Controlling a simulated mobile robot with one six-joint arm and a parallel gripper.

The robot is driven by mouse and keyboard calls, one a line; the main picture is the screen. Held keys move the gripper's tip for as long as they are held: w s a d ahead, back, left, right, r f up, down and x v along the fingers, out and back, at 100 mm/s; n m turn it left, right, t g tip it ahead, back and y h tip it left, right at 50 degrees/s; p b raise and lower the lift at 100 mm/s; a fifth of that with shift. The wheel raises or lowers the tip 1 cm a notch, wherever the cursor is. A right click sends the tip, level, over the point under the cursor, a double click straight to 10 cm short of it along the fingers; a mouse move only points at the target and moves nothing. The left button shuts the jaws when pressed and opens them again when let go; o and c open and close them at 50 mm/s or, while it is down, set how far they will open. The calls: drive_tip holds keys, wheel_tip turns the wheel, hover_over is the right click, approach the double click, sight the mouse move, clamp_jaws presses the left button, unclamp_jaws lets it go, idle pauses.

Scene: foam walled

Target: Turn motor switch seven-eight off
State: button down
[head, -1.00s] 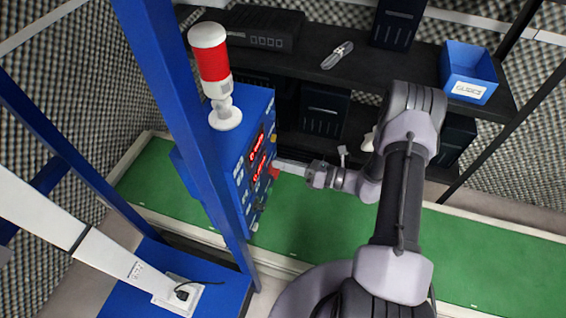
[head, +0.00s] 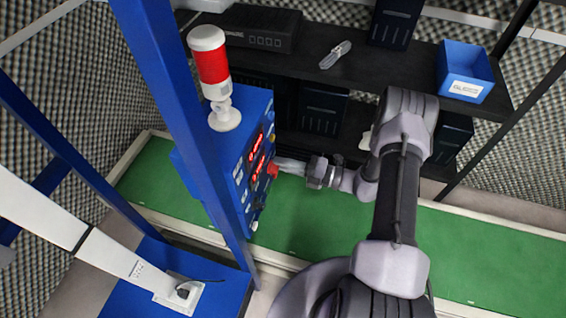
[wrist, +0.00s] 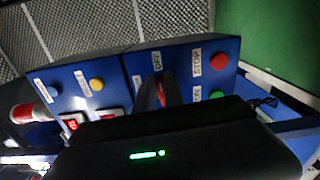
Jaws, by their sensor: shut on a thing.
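The blue control panel (head: 238,175) stands left of centre in the head view, with lit red displays on its front. A red switch handle (head: 273,169) sticks out of its right face. My gripper (head: 280,165) reaches it from the right and is shut on it. In the wrist view, a bit of the red handle (wrist: 161,94) shows between my dark fingers, below an OFF label (wrist: 157,60). The number on the switch cannot be read, and my gripper body hides much of the panel's lower part.
A red STOP button (wrist: 218,61) and a green button (wrist: 216,94) sit close to my fingers. Yellow (wrist: 96,84) and blue (wrist: 53,92) buttons lie farther left. A blue post (head: 190,130) stands before the panel. A dark shelf (head: 380,65) carries a blue bin (head: 466,70).

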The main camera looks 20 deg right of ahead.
drive_tip(key=shift+f+m, duration=0.1)
drive_tip(key=shift+m, duration=0.5)
drive_tip(key=c, duration=1.4)
unclamp_jaws()
drive_tip(key=shift+c, duration=0.2)
drive_tip(key=p+v, duration=0.2)
drive_tip(key=v, duration=1.5)
drive_tip(key=shift+d, duration=0.2)
drive_tip(key=shift+s, duration=0.15)
